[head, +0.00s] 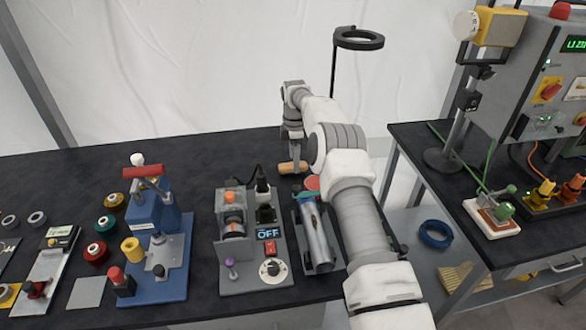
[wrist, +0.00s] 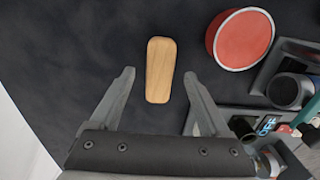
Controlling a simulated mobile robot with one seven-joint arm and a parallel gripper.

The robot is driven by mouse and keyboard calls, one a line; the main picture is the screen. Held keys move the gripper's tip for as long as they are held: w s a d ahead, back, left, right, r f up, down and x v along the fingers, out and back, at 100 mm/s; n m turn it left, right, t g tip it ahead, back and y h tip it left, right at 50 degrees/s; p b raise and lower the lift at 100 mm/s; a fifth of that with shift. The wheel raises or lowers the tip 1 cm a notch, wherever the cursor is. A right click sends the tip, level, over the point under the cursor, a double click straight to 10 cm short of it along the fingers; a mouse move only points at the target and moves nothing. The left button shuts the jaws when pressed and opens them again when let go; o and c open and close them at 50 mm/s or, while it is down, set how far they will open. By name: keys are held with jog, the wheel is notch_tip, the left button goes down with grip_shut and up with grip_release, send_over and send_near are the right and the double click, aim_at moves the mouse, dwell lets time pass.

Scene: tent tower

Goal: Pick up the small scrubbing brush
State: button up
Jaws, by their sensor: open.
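The small scrubbing brush (head: 291,168) lies on the dark bench top near its far right end. In the wrist view the brush (wrist: 160,68) is a rounded wooden block seen from above; its bristles are not visible. My gripper (wrist: 159,75) is open, with one finger to each side of the brush's near end in that view. The fingers appear apart from the brush, with nothing between them but the wood and bench below. In the head view my gripper (head: 291,152) hangs over the brush; how high it is above it is hard to tell.
A red round-topped container (wrist: 243,38) stands close to the right of the brush. A grey cylinder fixture (head: 317,237) and a machine with an OFF panel (head: 251,275) stand nearer. A blue press (head: 157,245) is further left. The bench left of the brush is clear.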

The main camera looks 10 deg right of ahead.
notch_tip(320, 180, down, 2)
jog(key=shift+c, duration=0.2)
grip_shut()
